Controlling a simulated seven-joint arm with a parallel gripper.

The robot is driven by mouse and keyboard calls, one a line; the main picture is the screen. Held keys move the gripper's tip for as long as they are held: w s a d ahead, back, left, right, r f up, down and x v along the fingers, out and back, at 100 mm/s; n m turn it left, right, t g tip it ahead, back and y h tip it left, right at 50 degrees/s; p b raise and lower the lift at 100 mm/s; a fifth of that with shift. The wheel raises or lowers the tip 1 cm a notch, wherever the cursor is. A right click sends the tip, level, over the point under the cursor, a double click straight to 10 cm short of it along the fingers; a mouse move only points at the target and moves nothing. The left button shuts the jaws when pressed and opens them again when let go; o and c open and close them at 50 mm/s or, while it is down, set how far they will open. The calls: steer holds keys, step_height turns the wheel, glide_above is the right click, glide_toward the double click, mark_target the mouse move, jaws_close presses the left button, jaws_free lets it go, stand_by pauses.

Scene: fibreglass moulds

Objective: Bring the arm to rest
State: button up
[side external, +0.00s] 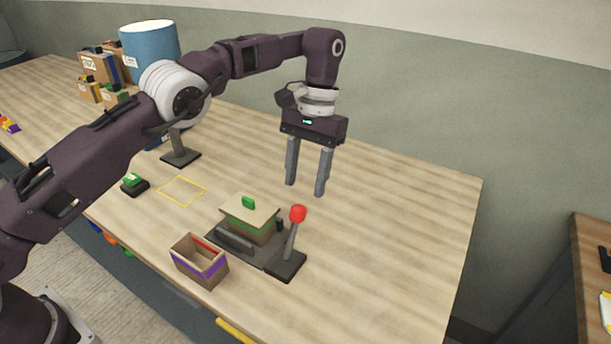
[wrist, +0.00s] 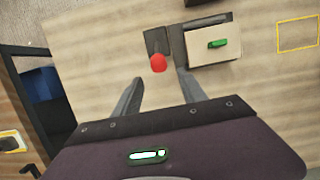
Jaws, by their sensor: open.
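My gripper (side external: 307,192) hangs open and empty above the table, fingers pointing down, in the side external view. It is behind and above the fixture with the red-knobbed lever (side external: 297,216). In the wrist view the open fingers of my gripper (wrist: 158,95) show, with the red knob (wrist: 158,63) beyond them. Nothing is between the fingers. The arm is raised and bent over the table.
A lidded box (side external: 248,216) with a green handle sits in the dark fixture (side external: 233,240). An open box (side external: 199,262) with a purple band stands in front. A yellow outlined square (side external: 182,191) is empty. The table's right side (side external: 410,220) is clear.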

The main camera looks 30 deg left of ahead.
steer(key=shift+r, duration=0.25)
steer(key=s+a+r+t, duration=0.2)
steer(key=s+a+r, duration=0.25)
steer(key=r, duration=0.45)
steer(key=s+a+r+t, duration=0.25)
steer(key=s+r, duration=0.25)
steer(key=r, duration=0.3)
steer(key=s+a+f+t, duration=0.2)
steer(key=s, duration=0.9)
steer(key=s+a+f+t, duration=0.2)
steer(key=s+a+f, duration=0.1)
steer(key=s, duration=0.9)
steer(key=shift+a, duration=0.2)
steer(key=shift+s, duration=0.1)
